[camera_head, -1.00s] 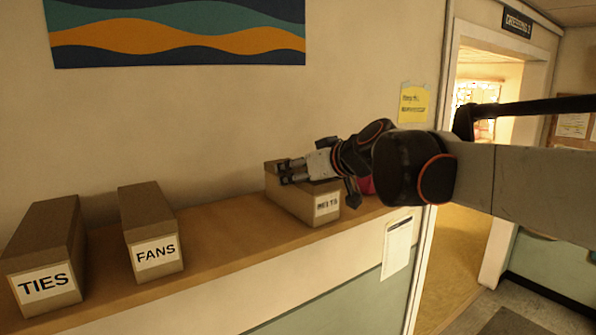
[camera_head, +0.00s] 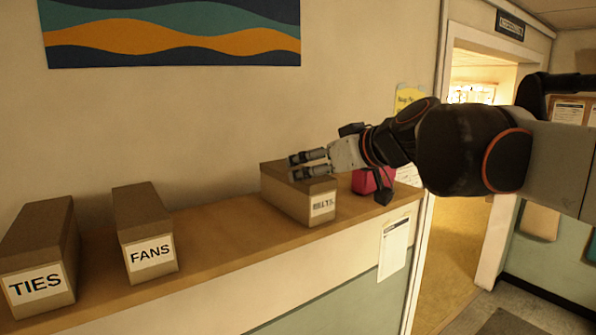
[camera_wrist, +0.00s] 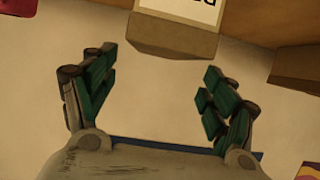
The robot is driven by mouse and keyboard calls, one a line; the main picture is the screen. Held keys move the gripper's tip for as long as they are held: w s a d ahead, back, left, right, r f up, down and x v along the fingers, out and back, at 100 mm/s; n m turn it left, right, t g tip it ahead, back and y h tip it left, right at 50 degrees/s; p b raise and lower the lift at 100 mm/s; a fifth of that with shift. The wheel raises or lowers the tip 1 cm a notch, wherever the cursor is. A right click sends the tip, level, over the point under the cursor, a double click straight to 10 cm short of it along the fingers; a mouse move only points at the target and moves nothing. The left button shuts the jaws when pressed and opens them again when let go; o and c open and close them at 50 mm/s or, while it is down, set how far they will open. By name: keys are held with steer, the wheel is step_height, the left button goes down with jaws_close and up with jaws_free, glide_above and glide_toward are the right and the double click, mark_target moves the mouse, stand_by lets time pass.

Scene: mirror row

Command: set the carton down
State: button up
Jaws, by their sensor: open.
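The carton labelled BELTS (camera_head: 290,197) stands upright on the wooden shelf (camera_head: 225,243), right of the other cartons. Its label faces the front. My gripper (camera_head: 309,164) is just above its right end in the head view, with the fingers pointing left. In the wrist view the fingers of my gripper (camera_wrist: 155,95) are spread wide with nothing between them. The end of a carton (camera_wrist: 172,38) with part of a white label shows beyond the fingertips there, apart from them.
Cartons labelled FANS (camera_head: 146,232) and TIES (camera_head: 40,257) stand further left on the shelf. A red-pink object (camera_head: 368,181) sits right of the BELTS carton, partly behind my arm. A doorway (camera_head: 470,190) opens at the right.

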steer(key=s+d+f+m+g+h, duration=0.1)
steer(key=s+d+f+m+h, duration=0.1)
steer(key=s+d+f, duration=0.3)
steer(key=s+d+f+m+g+h, duration=0.1)
steer(key=s+d+f, duration=0.4)
steer(key=s+f, duration=0.6)
steer(key=s+d+f+m+g+h, duration=0.2)
steer(key=s+f, duration=0.6)
steer(key=f, duration=0.5)
steer(key=d+m+h, duration=0.1)
steer(key=d+h, duration=0.1)
steer(key=d, duration=0.1)
steer(key=shift+s+f+m+h, duration=0.2)
steer(key=shift+s+m+h, duration=0.1)
steer(key=shift+s+m, duration=0.1)
step_height(320, 180, down, 29)
steer(key=b, duration=2.9)
